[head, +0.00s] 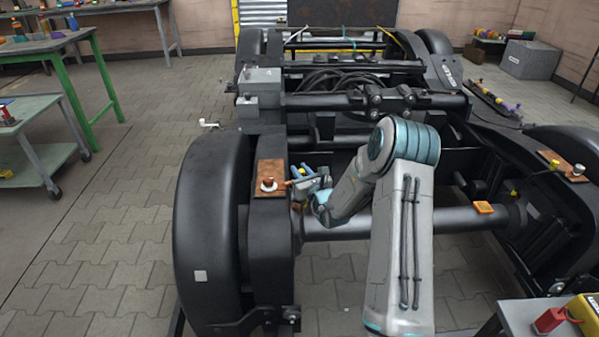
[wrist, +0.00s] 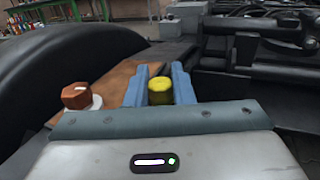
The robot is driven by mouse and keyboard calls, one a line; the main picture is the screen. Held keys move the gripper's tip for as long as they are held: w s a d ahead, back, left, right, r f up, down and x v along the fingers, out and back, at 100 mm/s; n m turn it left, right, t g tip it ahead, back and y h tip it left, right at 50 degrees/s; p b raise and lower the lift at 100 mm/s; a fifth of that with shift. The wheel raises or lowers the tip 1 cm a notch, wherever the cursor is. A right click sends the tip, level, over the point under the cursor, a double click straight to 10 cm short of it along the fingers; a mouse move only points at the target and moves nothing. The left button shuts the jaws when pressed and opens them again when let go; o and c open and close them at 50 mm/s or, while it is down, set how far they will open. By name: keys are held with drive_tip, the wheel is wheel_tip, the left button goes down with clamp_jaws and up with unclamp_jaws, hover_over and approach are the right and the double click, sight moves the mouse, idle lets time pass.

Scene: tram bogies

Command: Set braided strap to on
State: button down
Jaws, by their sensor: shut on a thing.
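My gripper (head: 305,174) is at the left side frame of the bogie, just right of a copper-brown plate (head: 264,168). Its blue fingers (wrist: 158,88) are shut on a yellow cylindrical piece (wrist: 160,91). That piece appears to be the free end of the braided strap; most of it is hidden. The terminal has a brown knob on a white base (head: 268,185); the knob (wrist: 76,95) also shows left of the fingers in the wrist view.
The big black wheel (head: 206,210) stands left of the plate. The axle (head: 345,226) runs below my arm.

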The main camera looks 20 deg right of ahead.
drive_tip(key=shift+a, duration=0.1)
drive_tip(key=c, duration=1.3)
unclamp_jaws()
drive_tip(key=shift+o, duration=0.2)
drive_tip(key=s+d+p, duration=0.1)
drive_tip(key=s+d, duration=0.1)
drive_tip(key=s, duration=1.1)
drive_tip(key=shift+s+d, duration=0.2)
drive_tip(key=shift+s, duration=0.1)
